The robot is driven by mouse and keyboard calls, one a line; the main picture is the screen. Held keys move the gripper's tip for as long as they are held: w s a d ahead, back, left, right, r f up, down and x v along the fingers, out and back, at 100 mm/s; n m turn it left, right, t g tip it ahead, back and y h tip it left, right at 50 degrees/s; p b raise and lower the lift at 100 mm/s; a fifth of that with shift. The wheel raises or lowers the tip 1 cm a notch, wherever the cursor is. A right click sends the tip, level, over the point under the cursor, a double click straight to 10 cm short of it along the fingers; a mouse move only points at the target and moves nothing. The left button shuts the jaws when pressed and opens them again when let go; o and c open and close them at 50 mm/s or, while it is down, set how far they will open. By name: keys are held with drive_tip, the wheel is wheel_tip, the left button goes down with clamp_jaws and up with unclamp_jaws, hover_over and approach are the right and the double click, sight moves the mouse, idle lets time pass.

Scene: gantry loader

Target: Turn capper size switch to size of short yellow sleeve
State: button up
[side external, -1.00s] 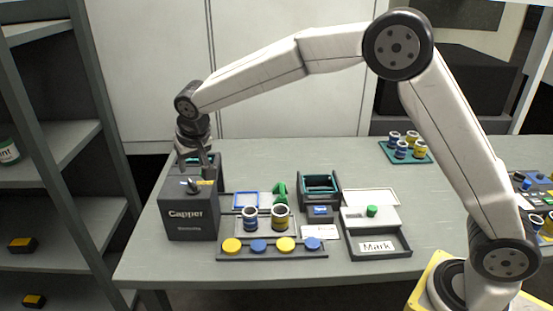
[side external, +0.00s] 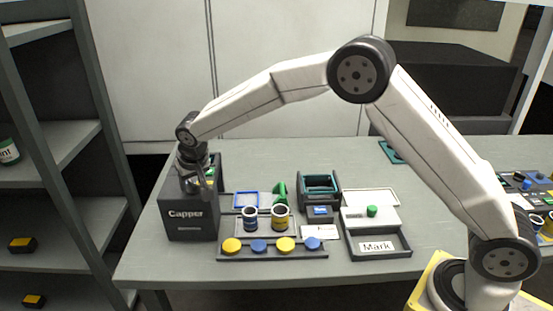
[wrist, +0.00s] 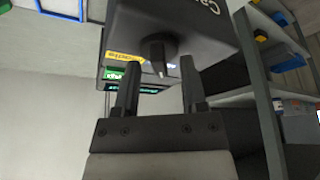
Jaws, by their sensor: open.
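The capper (side external: 190,222) is a dark grey box at the left end of the table. Its size switch (wrist: 158,55), a dark knob with a pale pointer mark, shows in the wrist view. A yellow label (wrist: 125,57) and a green label (wrist: 114,72) lie left of it, and a partly hidden bluish label is right of it. My gripper (wrist: 157,62) is open, with one finger on each side of the knob; contact cannot be told. In the side view my gripper (side external: 197,184) covers the switch. A yellow sleeve (side external: 280,218) and a blue sleeve (side external: 250,219) stand right of the capper.
A strip with yellow and blue caps (side external: 271,252) lies in front of the sleeves. A green part (side external: 280,194), a dark holder (side external: 319,187) and a "Mark" tray (side external: 377,247) stand to the right. Shelves (side external: 75,160) stand left of the table. The table's back middle is clear.

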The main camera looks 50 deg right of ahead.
clamp_jaws()
drive_tip(key=shift+m, duration=0.4)
drive_tip(key=m+h, duration=0.1)
drive_tip(key=m, duration=0.2)
drive_tip(key=shift+a+g, duration=0.15)
drive_tip(key=shift+g, duration=0.25)
drive_tip(key=m+h, duration=0.1)
drive_tip(key=m, duration=0.2)
drive_tip(key=shift+g+h, duration=0.3)
drive_tip(key=m+g, duration=0.1)
drive_tip(key=m, duration=0.2)
drive_tip(key=m+g+h, duration=0.1)
drive_tip(key=m, duration=0.3)
drive_tip(key=shift+w+a, duration=0.1)
drive_tip(key=shift+w, duration=0.1)
drive_tip(key=shift+g, duration=0.3)
